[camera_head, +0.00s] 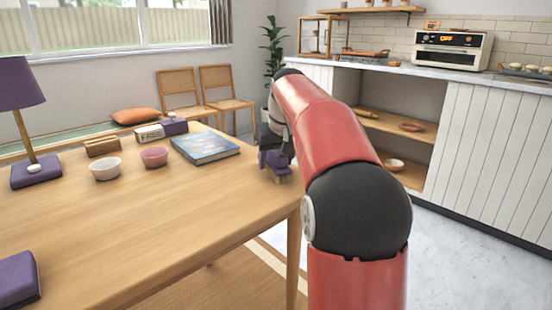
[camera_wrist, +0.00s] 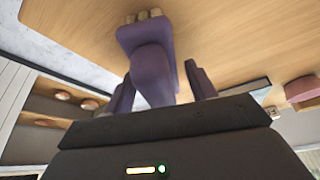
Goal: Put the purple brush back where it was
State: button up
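The purple brush (camera_head: 276,166) is at the right end of the wooden table, by the corner nearest my arm, bristles down. In the wrist view the purple brush (camera_wrist: 150,65) shows its handle toward my gripper and its pale bristles at the far side, at the tabletop. My gripper (camera_wrist: 158,70) has one finger on each side of the handle. The fingers stand apart, with a gap seen between the handle and the right finger, so it looks open around the handle. In the head view my arm partly hides the gripper.
A blue book (camera_head: 205,147) lies just left of the brush. Further left are a pink bowl (camera_head: 154,157), a white bowl (camera_head: 105,169), a wooden block (camera_head: 102,146), a FREE sign block (camera_head: 150,133) and a purple lamp (camera_head: 35,172). The table's front middle (camera_head: 150,215) is clear.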

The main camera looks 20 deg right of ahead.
jog(key=shift+s+r, duration=0.1)
jog(key=shift+r, duration=0.4)
jog(key=p+v, duration=0.2)
jog(key=v, duration=0.8)
jog(key=shift+s+r+p, duration=0.1)
jog(key=shift+r+p, duration=0.25)
jog(key=shift+s+r, duration=0.15)
jog(key=shift+r, duration=0.1)
jog(key=shift+a, duration=0.1)
jog(key=shift+s+a, duration=0.25)
jog(key=shift+a, duration=0.05)
jog(key=s+a+f, duration=0.5)
jog(key=s+a, duration=0.4)
jog(key=s, duration=0.2)
jog(key=shift+n+t, duration=0.5)
jog(key=s+a+f, duration=0.1)
jog(key=s+f, duration=0.4)
jog(key=s+a+f, duration=0.2)
jog(key=s+f, duration=0.3)
jog(key=f, duration=0.1)
jog(key=s+a+f, duration=0.2)
jog(key=s+f, duration=0.3)
jog(key=shift+a+f, duration=0.1)
jog(key=shift+f, duration=0.15)
